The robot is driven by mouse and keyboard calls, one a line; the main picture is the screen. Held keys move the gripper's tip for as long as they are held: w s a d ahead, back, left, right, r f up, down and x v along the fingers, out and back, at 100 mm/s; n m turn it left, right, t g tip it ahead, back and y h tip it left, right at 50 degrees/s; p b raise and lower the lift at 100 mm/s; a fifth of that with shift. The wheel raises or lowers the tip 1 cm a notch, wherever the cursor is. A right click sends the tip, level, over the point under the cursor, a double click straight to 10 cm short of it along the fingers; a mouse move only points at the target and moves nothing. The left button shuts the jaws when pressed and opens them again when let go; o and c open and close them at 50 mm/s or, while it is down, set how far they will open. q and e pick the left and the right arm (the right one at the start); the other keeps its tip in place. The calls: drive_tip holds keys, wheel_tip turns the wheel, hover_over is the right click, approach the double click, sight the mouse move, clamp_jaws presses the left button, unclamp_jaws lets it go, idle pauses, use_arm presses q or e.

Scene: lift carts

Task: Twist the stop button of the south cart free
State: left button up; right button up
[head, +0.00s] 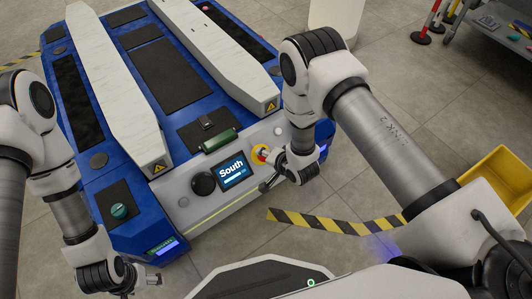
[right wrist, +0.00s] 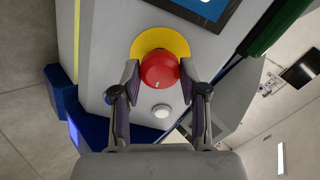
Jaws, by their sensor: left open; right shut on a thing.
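The south cart (head: 165,193) is blue and grey with two white rails, and its screen (head: 233,170) reads "South". Its red stop button (right wrist: 160,71) stands on a yellow ring (right wrist: 148,40) on the sloped front panel. In the right wrist view my right gripper (right wrist: 160,80) has one finger on each side of the red button and is shut on it. In the head view this gripper (head: 266,165) covers most of the button, and part of the yellow ring (head: 257,152) shows. My left gripper (head: 152,279) is open and empty, low in front of the cart.
A white round button (right wrist: 161,111) sits close to the stop button. A teal knob (head: 118,211) is at the cart's left corner. A yellow bin (head: 503,180) stands at the right.

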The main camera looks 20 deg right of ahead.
drive_tip(key=shift+s+d+r+p, duration=0.1)
drive_tip(key=shift+s+r+p, duration=0.1)
drive_tip(key=shift+p, duration=0.25)
drive_tip(key=o, duration=1.2)
drive_tip(key=v, duration=1.2)
drive_tip(key=shift+f, duration=0.1)
